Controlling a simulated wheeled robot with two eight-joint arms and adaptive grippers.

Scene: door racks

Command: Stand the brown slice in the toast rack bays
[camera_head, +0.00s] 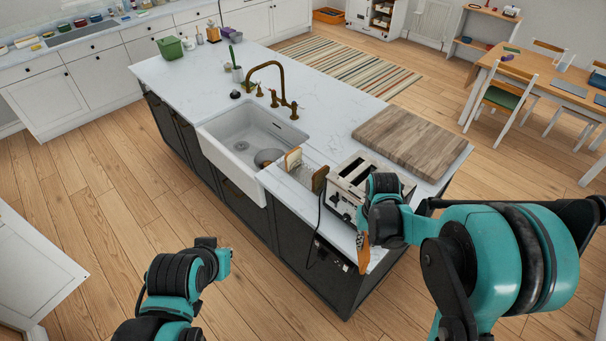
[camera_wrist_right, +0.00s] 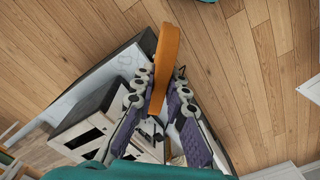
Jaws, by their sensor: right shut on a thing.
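My right gripper (camera_wrist_right: 155,105) is shut on the brown slice (camera_wrist_right: 165,58), which sticks out past the fingertips in the right wrist view. In the head view the slice (camera_head: 362,252) hangs edge-on below the right gripper (camera_head: 368,228), at the counter's near right end beside the toaster. The toast rack (camera_head: 305,173) is a thin wire frame left of the toaster. A pale slice with a brown crust (camera_head: 293,159) stands at its far end and a darker slice (camera_head: 320,179) at its near end. My left gripper (camera_head: 220,262) is empty over the floor; its fingers are not clear.
The silver toaster (camera_head: 352,184) stands between the rack and my right gripper. A wooden board (camera_head: 410,138) lies behind it. The white sink (camera_head: 245,138) with a brass tap (camera_head: 275,80) is left of the rack.

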